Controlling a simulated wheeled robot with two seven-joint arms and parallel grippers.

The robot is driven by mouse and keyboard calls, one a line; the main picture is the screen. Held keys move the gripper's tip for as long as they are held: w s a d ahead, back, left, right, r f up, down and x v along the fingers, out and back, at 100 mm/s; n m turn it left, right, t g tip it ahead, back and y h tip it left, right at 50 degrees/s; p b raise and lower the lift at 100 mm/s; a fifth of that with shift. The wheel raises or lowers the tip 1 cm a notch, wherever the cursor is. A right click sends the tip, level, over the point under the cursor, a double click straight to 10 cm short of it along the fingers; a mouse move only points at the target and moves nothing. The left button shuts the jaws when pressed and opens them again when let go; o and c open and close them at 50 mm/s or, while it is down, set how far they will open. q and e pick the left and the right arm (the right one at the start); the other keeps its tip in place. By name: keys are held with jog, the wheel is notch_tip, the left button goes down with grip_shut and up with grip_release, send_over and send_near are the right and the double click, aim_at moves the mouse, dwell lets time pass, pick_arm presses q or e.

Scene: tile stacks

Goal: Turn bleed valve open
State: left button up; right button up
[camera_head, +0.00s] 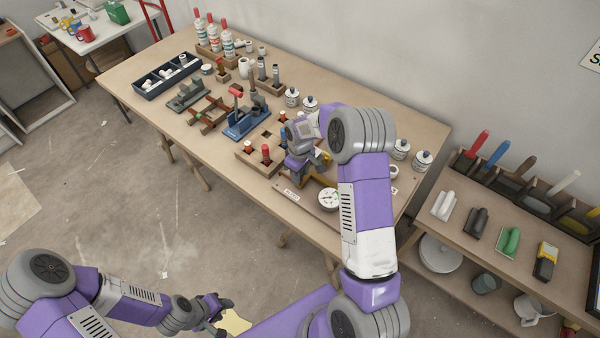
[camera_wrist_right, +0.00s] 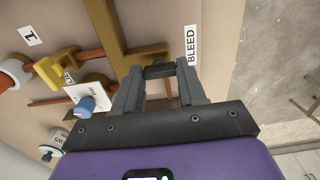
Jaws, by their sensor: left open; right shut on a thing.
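In the right wrist view, the two dark fingers of my right gripper (camera_wrist_right: 158,88) are closed on a small dark piece, the bleed valve handle (camera_wrist_right: 158,71). It sits at the end of a brass-coloured pipe (camera_wrist_right: 148,52), beside a white BLEED label (camera_wrist_right: 192,45). In the head view, my right gripper (camera_head: 298,170) is over the pipe board at the table's front edge; its fingertips and the handle are largely hidden by the arm. My left gripper (camera_head: 217,316) is open, low at the bottom of the head view, away from the table.
A round white gauge (camera_head: 328,199) is right of the right gripper. A wooden block with red-topped pieces (camera_head: 266,154) and a blue vise (camera_head: 245,124) stand to its left. The wrist view shows a yellow valve handle (camera_wrist_right: 62,74) and a blue knob (camera_wrist_right: 86,106) nearby.

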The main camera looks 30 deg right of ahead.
jog(key=o, duration=1.1)
jog(key=shift+c, duration=0.2)
notch_tip(320, 180, up, 8)
jog(key=shift+f+p, duration=0.15)
jog(key=shift+p, duration=0.2)
jog(key=shift+f, duration=0.1)
